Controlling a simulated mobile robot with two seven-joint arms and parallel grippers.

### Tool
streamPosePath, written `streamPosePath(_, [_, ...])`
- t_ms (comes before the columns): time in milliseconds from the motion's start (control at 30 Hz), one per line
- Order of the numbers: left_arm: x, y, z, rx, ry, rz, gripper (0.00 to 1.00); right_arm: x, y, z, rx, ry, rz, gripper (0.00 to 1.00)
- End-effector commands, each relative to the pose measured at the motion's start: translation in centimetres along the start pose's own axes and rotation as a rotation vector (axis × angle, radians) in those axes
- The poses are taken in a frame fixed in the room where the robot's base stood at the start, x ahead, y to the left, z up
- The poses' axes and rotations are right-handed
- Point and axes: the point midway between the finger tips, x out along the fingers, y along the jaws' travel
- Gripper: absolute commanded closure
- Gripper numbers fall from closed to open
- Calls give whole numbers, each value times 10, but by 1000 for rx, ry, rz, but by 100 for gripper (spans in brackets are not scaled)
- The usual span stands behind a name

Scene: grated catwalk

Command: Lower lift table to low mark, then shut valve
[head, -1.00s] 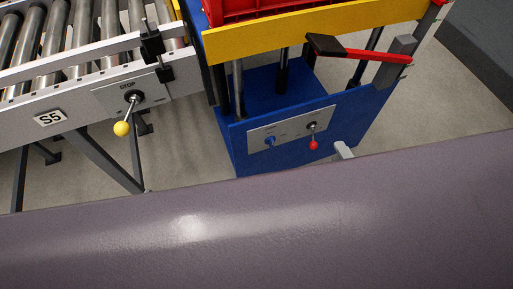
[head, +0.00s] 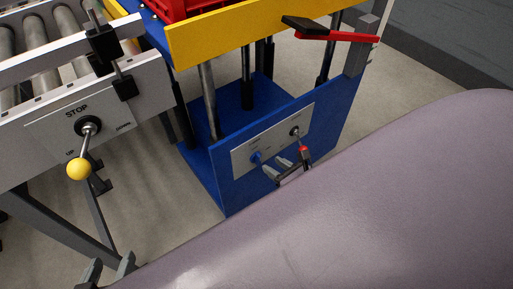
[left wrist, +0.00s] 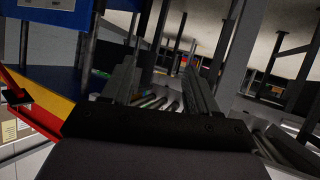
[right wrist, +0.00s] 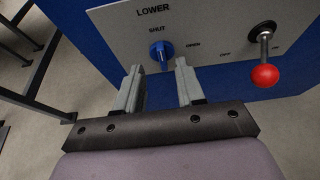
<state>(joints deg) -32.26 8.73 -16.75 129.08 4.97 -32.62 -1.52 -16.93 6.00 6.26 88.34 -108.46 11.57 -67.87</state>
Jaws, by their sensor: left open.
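The lift table stands on tall posts, with a yellow deck edge (head: 250,37) above a blue base (head: 225,188). Its front panel (head: 240,160) carries a blue valve knob (head: 256,158) and a red-ball lever (head: 296,135). In the right wrist view the knob (right wrist: 160,50) sits below "LOWER", between "SHUT" and "OPEN"; its exact setting is unclear. My right gripper (head: 278,168) is open and empty, its fingers just short of the knob. The red ball (right wrist: 265,76) is to its right. My left gripper (head: 108,266) is open at the lower left; its fingers (left wrist: 160,75) hold nothing.
At left, a roller conveyor (head: 38,32) has a "STOP" panel with a yellow-ball lever (head: 79,168), above my left gripper. A red crate (head: 185,8) is on the deck. Grey floor shows around the base.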

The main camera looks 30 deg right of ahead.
Motion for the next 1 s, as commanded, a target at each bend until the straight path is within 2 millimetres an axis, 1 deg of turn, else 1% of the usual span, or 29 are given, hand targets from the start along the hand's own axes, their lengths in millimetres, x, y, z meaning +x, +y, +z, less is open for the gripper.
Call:
streamPosePath(300, [9,8,3,-47,19,40,41,43,0,0,5,-3,0,62])
streamPosePath(433, [12,11,2,-67,27,58,41,56,0,0,6,-3,-1,62])
streamPosePath(600, [14,13,1,-81,32,70,41,64,0,0,6,-2,-1,62])
streamPosePath(867, [14,13,1,-83,33,72,41,65,0,1,7,-1,-1,62])
streamPosePath(900, [14,14,1,-83,32,73,41,65,0,1,6,-1,-1,68])
streamPosePath(967, [14,14,1,-83,32,73,41,65,0,1,6,-1,-1,88])
streamPosePath(1000, [14,14,1,-83,32,73,41,65,0,1,6,-1,-1,100])
